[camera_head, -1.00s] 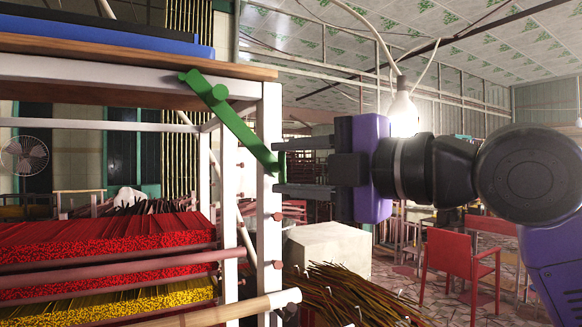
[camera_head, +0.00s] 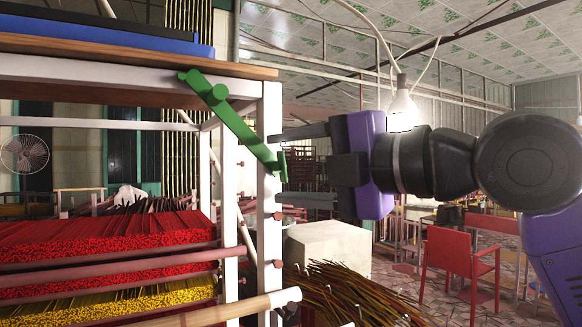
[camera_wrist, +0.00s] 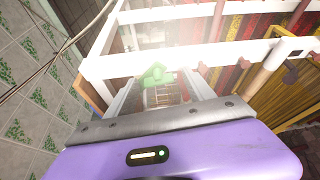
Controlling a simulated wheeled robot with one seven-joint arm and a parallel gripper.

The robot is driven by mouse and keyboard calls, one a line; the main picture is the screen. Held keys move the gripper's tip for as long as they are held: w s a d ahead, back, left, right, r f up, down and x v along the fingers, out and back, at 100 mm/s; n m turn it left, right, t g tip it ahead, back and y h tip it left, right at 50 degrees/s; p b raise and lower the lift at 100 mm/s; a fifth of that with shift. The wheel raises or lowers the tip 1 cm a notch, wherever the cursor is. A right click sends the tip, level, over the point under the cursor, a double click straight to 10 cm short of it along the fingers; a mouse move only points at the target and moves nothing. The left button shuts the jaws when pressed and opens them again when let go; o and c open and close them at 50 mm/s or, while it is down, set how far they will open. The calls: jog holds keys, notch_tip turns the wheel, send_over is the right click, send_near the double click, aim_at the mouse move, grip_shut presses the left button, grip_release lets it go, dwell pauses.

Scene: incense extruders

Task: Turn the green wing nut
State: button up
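The green wing nut (camera_head: 236,122) is a long bar with a round knob near its upper end. It sits slanted at the corner post of the white frame, from upper left to lower right. My gripper (camera_head: 292,166) is level with its lower right end, its fingers pointing left at the post. In the wrist view, the wing nut (camera_wrist: 156,76) shows pale green beyond and between the two spread fingers (camera_wrist: 160,95). The gripper is open and holds nothing. I cannot tell whether a finger touches the nut.
The white frame's post (camera_head: 269,215) carries several reddish pegs. Red incense sticks (camera_head: 110,235) and yellow ones (camera_head: 130,300) lie on its racks. A bamboo pole (camera_head: 240,308) juts out below. A pale block (camera_head: 328,248) and a red chair (camera_head: 460,262) stand behind.

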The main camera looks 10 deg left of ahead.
jog(key=shift+d, duration=0.1)
jog(key=b+v, duration=0.1)
jog(key=v, duration=0.6)
jog(key=shift+s+d, duration=0.25)
dwell(0.4)
